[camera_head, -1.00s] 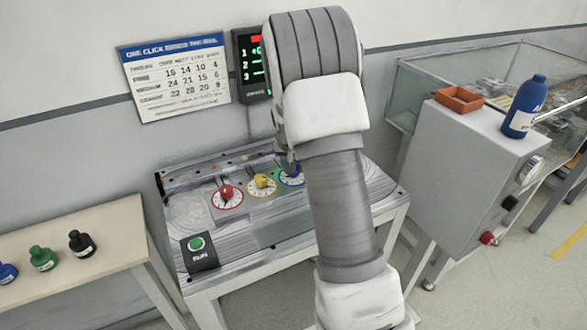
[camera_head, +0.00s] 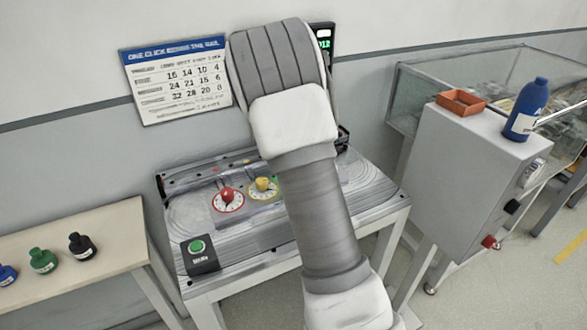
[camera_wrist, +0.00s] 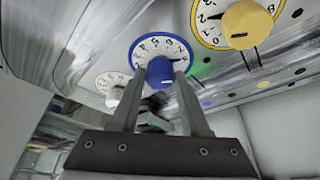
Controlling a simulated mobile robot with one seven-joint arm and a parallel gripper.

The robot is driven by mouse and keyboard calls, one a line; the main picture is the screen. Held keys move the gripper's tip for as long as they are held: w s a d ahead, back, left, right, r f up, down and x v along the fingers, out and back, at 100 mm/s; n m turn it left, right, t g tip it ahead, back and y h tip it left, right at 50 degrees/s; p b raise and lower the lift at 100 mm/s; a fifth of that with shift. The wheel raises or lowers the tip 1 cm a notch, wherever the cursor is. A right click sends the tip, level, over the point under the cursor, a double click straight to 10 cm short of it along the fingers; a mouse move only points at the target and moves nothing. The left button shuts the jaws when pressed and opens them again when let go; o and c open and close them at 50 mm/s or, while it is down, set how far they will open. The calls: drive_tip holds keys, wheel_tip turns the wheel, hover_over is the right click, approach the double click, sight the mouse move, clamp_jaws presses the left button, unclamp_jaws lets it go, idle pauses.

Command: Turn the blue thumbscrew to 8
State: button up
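The blue thumbscrew (camera_wrist: 160,72) sits on a white dial with a blue rim (camera_wrist: 161,44) in the wrist view. My gripper (camera_wrist: 161,76) has its two fingers apart, one on each side of the blue thumbscrew, with a small gap seeming to show on both sides. I cannot tell how deep the fingertips reach along it. The dial's numbers are too small to read surely. In the head view my arm hides the blue thumbscrew and my gripper.
A yellow thumbscrew (camera_head: 263,184) and a red one (camera_head: 227,195) stand left of my arm. A green button (camera_head: 197,246) is at the panel's front left. A chart (camera_head: 178,78) hangs on the wall. A grey cabinet (camera_head: 470,170) with a blue bottle (camera_head: 526,110) stands right.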

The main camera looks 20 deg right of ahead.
drive_tip(key=o, duration=0.4)
drive_tip(key=shift+c, duration=0.2)
drive_tip(key=p+v, duration=0.1)
drive_tip(key=v, duration=1.6)
drive_tip(key=shift+r, duration=0.25)
drive_tip(key=shift+s, duration=0.15)
drive_tip(key=s+a+r+n+y, duration=0.1)
drive_tip(key=s+a+r+n, duration=0.1)
drive_tip(key=s, duration=0.7)
drive_tip(key=s+a+r+n+t+y, duration=0.1)
drive_tip(key=s+a+n, duration=0.3)
drive_tip(key=s, duration=0.5)
drive_tip(key=s+a+r+n+t+y+p, duration=0.1)
drive_tip(key=s+a, duration=0.4)
drive_tip(key=s, duration=0.5)
drive_tip(key=shift+a+r+n, duration=0.25)
drive_tip(key=shift+r+n, duration=0.65)
drive_tip(key=shift+n, duration=0.1)
